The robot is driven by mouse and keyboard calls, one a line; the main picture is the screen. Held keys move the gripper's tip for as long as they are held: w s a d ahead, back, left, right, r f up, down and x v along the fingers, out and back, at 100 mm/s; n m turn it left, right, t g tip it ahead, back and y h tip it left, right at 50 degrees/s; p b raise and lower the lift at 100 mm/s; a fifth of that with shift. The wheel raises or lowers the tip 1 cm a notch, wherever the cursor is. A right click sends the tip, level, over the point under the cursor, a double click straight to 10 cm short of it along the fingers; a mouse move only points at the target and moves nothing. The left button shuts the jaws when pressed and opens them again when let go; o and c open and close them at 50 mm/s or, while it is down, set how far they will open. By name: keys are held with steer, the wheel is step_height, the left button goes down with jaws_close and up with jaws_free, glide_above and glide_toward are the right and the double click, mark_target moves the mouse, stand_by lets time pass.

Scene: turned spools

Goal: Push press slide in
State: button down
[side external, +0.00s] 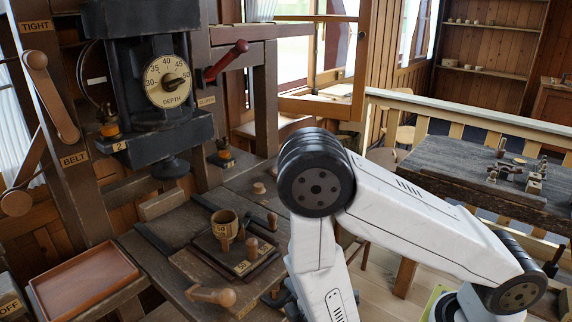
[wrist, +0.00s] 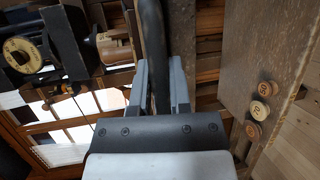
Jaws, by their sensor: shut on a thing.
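The press (side external: 160,90) stands at the left in the side view, with a round depth dial (side external: 167,82) and a dark ram above the bench. Below and in front of it lies the flat wooden slide (side external: 195,268), between dark rails. A turned wooden cup (side external: 225,224) stands on the slide's plate. A rounded wooden handle (side external: 210,295) is at the slide's near end. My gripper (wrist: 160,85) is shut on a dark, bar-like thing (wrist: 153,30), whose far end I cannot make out. In the side view my arm mostly hides the gripper, low beside the slide's right.
A red-knobbed lever (side external: 228,60) sticks out right of the dial. An empty brown tray (side external: 83,278) is at the lower left. Numbered wooden pegs (wrist: 258,110) stand on a plank at the right of the wrist view. Another worktable (side external: 480,170) with small parts is at the right.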

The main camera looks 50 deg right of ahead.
mark_target(264, 272)
steer(key=w, duration=0.8)
steer(key=shift+w, duration=0.35)
steer(key=c, duration=0.6)
jaws_free()
steer(key=shift+s+f, duration=0.1)
steer(key=shift+s, duration=0.1)
